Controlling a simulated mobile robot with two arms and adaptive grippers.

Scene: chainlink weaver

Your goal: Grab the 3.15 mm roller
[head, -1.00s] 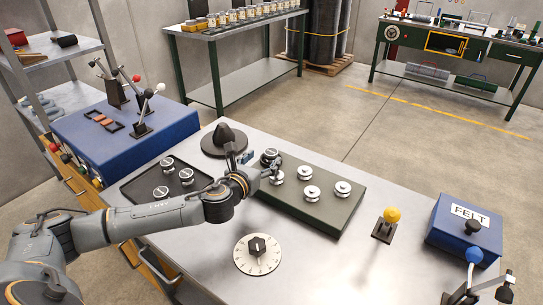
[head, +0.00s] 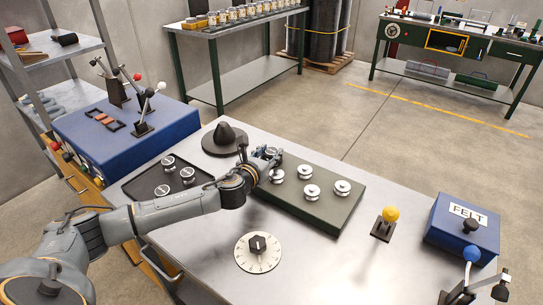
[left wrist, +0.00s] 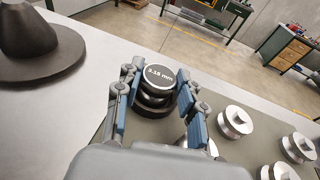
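The 3.15 mm roller (left wrist: 160,76) is a dark, grooved roller with a labelled top. It stands upright at the far left corner of the grey-green block (head: 318,207). In the head view it is partly hidden by my left gripper (head: 262,164). In the left wrist view the two blue-padded fingers of my left gripper (left wrist: 160,112) stand on either side of it, apart and spread, with no clear grip on it.
Several silver rollers (head: 311,192) stand on the same block, close to the right finger. A dark cone on a round base (head: 225,138) is at the left. A black tray (head: 150,188), a dial (head: 257,252), a yellow knob (head: 390,214) and a FELT box (head: 463,228) surround the bare metal tabletop.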

